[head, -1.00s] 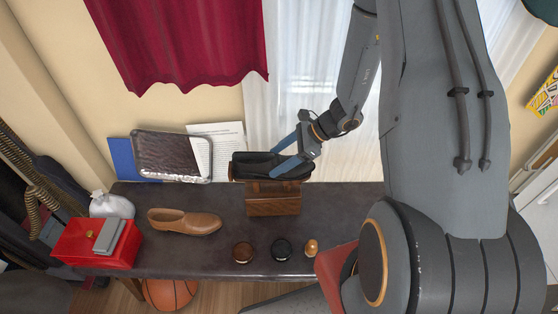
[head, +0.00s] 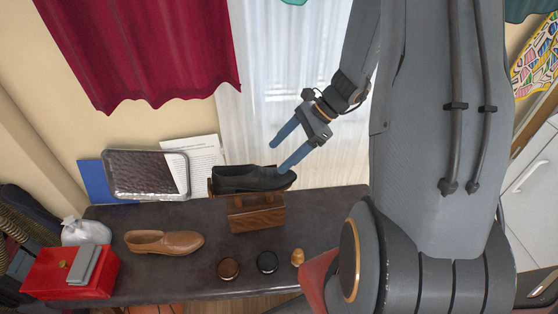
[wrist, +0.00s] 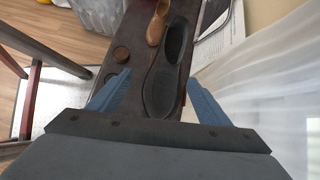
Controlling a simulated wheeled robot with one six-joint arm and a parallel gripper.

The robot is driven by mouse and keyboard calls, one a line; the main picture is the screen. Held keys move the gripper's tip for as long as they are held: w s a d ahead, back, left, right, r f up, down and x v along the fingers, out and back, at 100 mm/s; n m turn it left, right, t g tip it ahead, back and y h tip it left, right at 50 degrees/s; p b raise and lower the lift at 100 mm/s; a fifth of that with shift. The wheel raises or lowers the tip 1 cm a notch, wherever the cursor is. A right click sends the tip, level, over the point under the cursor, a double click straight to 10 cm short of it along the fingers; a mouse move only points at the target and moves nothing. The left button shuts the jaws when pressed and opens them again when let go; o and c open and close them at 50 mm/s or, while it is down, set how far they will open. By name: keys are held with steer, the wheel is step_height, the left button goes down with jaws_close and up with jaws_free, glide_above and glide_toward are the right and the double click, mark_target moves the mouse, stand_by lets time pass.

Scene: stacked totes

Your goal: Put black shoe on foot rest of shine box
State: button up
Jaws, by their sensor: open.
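The black shoe (head: 245,178) lies lengthwise across the top of the wooden shine box (head: 256,216), apparently on its foot rest, which the shoe mostly hides. My gripper (head: 277,158) is open and empty, with its blue fingers spread near the shoe's right end. One finger overlaps that end in the head view; I cannot tell whether they touch. In the wrist view, the black shoe (wrist: 168,65) shows beyond and between the open fingers.
A brown shoe (head: 165,242) lies on the dark bench (head: 190,285), left of the box. Two round tins (head: 228,267) and a small wooden item (head: 297,257) stand in front. A red box (head: 70,275) is at far left. A metal tray (head: 146,175) leans behind.

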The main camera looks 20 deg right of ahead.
steer(key=s+a+r+n+h, duration=0.3)
steer(key=s+n, duration=0.3)
steer(key=n, duration=0.4)
steer(key=s+a+r+n+g+h, duration=0.1)
steer(key=s+a+r+n+h, duration=0.2)
steer(key=s+r+n+h, duration=0.2)
steer(key=shift+s+a+r+n+g, duration=0.35)
steer(key=shift+s+n, duration=0.75)
steer(key=shift+n, duration=1.3)
steer(key=shift+c, duration=0.3)
